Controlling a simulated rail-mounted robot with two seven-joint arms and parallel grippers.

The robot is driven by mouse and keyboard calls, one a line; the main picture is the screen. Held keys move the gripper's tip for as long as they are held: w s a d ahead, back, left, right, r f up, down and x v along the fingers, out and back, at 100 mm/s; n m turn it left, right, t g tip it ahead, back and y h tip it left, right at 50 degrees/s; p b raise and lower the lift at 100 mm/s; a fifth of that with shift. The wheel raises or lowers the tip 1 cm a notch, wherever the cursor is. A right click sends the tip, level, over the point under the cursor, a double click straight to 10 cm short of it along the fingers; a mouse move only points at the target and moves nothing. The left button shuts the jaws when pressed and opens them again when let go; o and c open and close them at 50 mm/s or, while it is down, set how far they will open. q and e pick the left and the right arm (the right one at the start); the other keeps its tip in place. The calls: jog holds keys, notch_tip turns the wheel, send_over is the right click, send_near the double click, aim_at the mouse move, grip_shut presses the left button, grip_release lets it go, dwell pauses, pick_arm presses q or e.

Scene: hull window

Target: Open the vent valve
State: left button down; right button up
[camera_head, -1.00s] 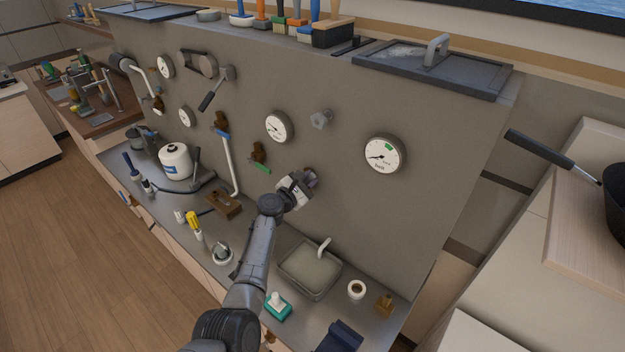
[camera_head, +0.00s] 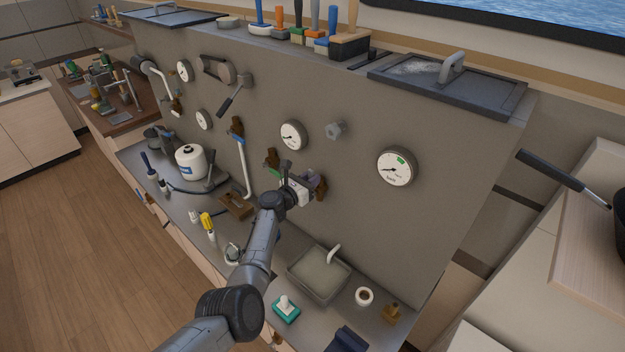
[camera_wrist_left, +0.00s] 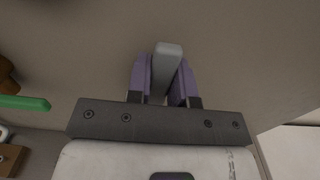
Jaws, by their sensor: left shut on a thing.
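The vent valve appears as a brown valve body (camera_head: 321,187) on the sloping grey panel, below and left of the gauge with a green mark (camera_head: 397,168). My left gripper (camera_head: 310,181) is at this valve, beside its body, and partly hides it. In the left wrist view, the purple fingers of my left gripper (camera_wrist_left: 164,82) are shut on a pale grey lever (camera_wrist_left: 166,65) that stands between them. The lever's attachment to the valve body is hidden in both views. My right gripper is not in view.
A brown valve (camera_head: 272,158) with a green handle is close to the left of my gripper; the green handle shows in the wrist view (camera_wrist_left: 22,103). Below are a sink basin (camera_head: 318,274) and a teal-based item (camera_head: 286,309).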

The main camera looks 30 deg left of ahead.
pick_arm(q)
jog(key=shift+f, duration=0.1)
dwell(0.3)
jog(key=c, duration=1)
grip_release()
jog(key=shift+s+a, duration=0.1)
jog(key=shift+s, duration=0.25)
jog(key=p+v, duration=0.2)
jog(key=v, duration=1.1)
